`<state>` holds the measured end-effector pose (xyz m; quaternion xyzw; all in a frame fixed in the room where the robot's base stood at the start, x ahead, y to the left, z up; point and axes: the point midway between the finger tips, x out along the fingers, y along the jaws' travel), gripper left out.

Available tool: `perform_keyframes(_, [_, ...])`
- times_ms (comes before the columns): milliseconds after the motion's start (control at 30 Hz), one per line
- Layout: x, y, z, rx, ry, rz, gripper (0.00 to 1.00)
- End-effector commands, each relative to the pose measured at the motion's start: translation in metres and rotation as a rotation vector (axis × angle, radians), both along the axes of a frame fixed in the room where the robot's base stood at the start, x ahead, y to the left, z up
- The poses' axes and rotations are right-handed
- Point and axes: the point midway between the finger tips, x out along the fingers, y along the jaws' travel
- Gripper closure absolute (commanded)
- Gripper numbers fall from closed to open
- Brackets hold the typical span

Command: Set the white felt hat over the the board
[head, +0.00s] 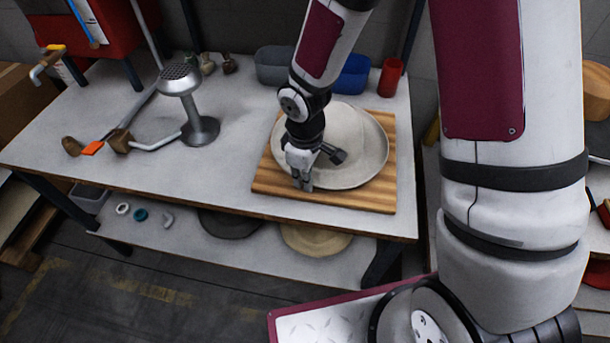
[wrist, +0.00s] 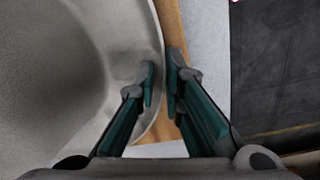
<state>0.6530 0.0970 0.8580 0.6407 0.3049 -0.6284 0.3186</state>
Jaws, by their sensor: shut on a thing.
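The white felt hat (head: 367,147) is over the wooden board (head: 268,178) on the table, its brim inside most of the board's outline. In the wrist view the hat (wrist: 75,75) fills the left side, with its brim edge running between my fingers. My gripper (head: 303,184) is at the hat's near left brim and is shut on that brim. In the wrist view, my gripper (wrist: 160,82) has one finger on each side of the brim edge. A strip of the board (wrist: 172,35) shows past the brim. My arm hides part of the hat in the head view.
A metal steamer stand (head: 190,100) and wooden-handled tools (head: 118,140) are on the table's left. Grey (head: 272,65) and blue (head: 352,75) bins and a red cup (head: 390,77) are behind the board. Other hats (head: 315,239) lie on the shelf below. The table's middle is clear.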

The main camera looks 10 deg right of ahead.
Motion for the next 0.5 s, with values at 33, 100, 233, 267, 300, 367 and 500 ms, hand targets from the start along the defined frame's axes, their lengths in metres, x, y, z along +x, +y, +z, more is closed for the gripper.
perform_keyframes(33, [0.0001,0.0001,-0.0002,0.0,0.0,0.0,0.84])
perform_keyframes(100, [0.0001,0.0001,0.0,0.0,0.0,0.0,0.68])
perform_keyframes(233, [0.0001,0.0001,0.0,0.0,0.0,0.0,0.67])
perform_keyframes(267, [0.0001,0.0001,0.0,0.0,0.0,0.0,0.67])
perform_keyframes(300, [0.0001,0.0002,0.0,0.0,0.0,0.0,0.67])
perform_keyframes(367, [-0.0001,0.0001,-0.0001,0.0,0.0,0.0,0.67])
perform_keyframes(500, [0.0008,0.0002,0.0053,0.002,-0.003,0.0,0.67])
